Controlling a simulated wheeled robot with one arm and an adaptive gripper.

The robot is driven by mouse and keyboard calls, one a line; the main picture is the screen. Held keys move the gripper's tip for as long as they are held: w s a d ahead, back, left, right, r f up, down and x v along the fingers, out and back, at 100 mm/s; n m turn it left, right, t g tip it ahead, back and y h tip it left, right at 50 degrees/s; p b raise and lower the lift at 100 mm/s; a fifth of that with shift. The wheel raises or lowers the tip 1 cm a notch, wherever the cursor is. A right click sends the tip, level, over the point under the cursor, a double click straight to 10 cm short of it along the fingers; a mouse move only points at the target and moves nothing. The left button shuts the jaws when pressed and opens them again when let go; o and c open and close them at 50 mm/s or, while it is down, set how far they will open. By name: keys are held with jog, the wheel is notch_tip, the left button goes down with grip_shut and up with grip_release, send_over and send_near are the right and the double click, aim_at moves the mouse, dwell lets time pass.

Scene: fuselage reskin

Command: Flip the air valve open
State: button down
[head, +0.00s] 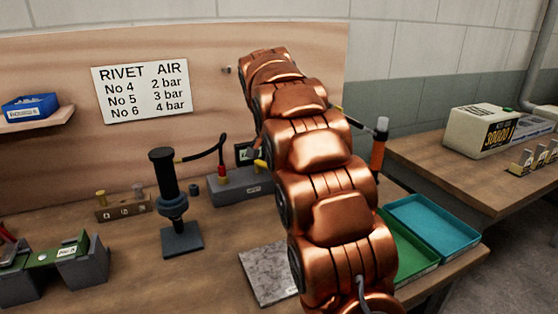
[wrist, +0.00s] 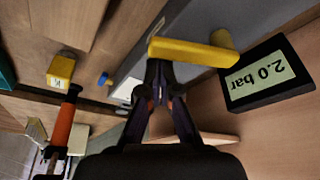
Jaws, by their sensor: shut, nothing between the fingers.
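The air valve's yellow lever (wrist: 190,50) crosses the upper middle of the wrist view, its round knob-like end at the right. It is on the grey manifold box (wrist: 205,15). My gripper (wrist: 158,84) is shut and empty. Its fingertips are right at the lever's left half; I cannot tell whether they touch it. A black display (wrist: 262,78) beside the lever reads 2.0 bar, upside down. In the head view the grey box (head: 238,188) stands on the bench with the yellow lever (head: 261,165) partly behind my copper arm, which largely hides my gripper.
A black-handled tool on a stand (head: 165,178) is left of the box, with a hose to a red fitting (head: 222,170). An orange-handled tool (head: 379,150) and green and teal trays (head: 435,225) are at right. A grey stone plate (head: 265,272) lies in front. A sign (head: 145,88) lists rivet pressures.

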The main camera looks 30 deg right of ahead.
jog(key=p+v, duration=0.4)
jog(key=v, duration=0.6)
jog(key=shift+w+a, duration=0.25)
jog(key=shift+w, duration=0.1)
jog(key=s+a+f+n+g+y+p, duration=0.1)
jog(key=s+a+f+n+p, duration=0.2)
jog(key=s, duration=1.1)
jog(key=s+a+f+n+g+y+p, duration=0.1)
jog(key=s+a+f+n+p, duration=0.2)
jog(key=s+a, duration=0.5)
jog(key=s+a+f+n+g+y+p, duration=0.1)
jog(key=s+a+f+n+p, duration=0.2)
jog(key=s, duration=1.7)
jog(key=a+n, duration=0.2)
jog(key=shift+a+n+g, duration=0.25)
jog(key=shift+n+g, duration=0.05)
jog(key=shift+g, duration=0.1)
jog(key=shift+d, duration=0.15)
